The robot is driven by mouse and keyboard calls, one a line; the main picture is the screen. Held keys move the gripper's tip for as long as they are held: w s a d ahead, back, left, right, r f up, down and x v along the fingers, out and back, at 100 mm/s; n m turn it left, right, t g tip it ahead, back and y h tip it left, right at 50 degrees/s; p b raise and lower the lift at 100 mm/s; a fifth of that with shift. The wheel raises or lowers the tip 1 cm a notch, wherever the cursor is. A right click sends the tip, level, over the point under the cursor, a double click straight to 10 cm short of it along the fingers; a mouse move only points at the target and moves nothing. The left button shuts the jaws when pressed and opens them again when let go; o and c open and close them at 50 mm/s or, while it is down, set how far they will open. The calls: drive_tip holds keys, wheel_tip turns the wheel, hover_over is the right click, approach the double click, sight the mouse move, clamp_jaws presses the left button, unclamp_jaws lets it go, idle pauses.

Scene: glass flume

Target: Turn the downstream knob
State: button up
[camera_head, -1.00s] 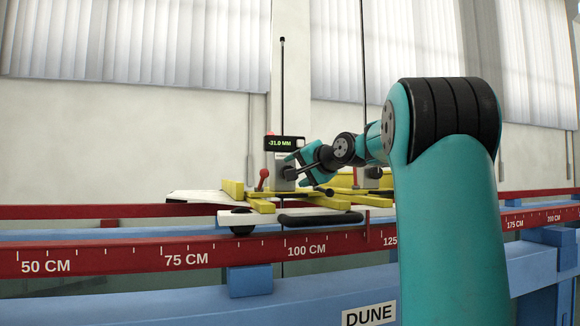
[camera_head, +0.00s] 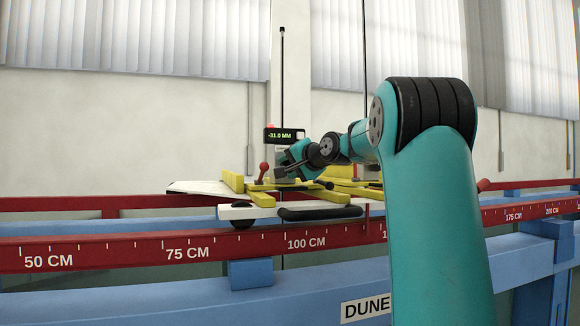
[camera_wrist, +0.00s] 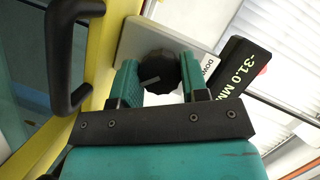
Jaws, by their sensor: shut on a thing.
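The downstream knob (camera_wrist: 158,72) is a black ribbed knob with a pale pointer line, on a light grey plate with a partly hidden label starting "DOW". In the wrist view my gripper (camera_wrist: 157,80) has one teal finger on each side of it and is shut on it. In the head view my gripper (camera_head: 284,170) is at the carriage, below the readout, and the knob is hidden behind it. The black readout (camera_head: 284,135) shows -31.0 MM in green. It also shows tilted in the wrist view (camera_wrist: 240,72).
A black handle (camera_head: 320,212) runs along the carriage front, and shows close at the left in the wrist view (camera_wrist: 65,55). A red-knobbed lever (camera_head: 263,168) stands left of my gripper. The red scale rail (camera_head: 130,256) runs in front. Yellow bars (camera_head: 232,182) flank the plate.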

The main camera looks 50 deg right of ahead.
drive_tip(key=n+g+h+b, duration=0.1)
drive_tip(key=n, duration=0.2)
drive_tip(key=shift+a+g+b, duration=0.1)
drive_tip(key=shift+g+b, duration=0.2)
drive_tip(key=shift+b, duration=0.1)
drive_tip(key=shift+r+n+g+h+b, duration=0.1)
drive_tip(key=shift+n+g+h+b, duration=0.45)
drive_tip(key=shift+n, duration=0.65)
drive_tip(key=o, duration=0.9)
drive_tip(key=shift+o, duration=0.2)
drive_tip(key=b+v, duration=0.3)
drive_tip(key=v, duration=1.4)
drive_tip(key=shift+s+a+b, duration=0.15)
drive_tip(key=shift+a+b, duration=0.1)
drive_tip(key=shift+b, duration=0.15)
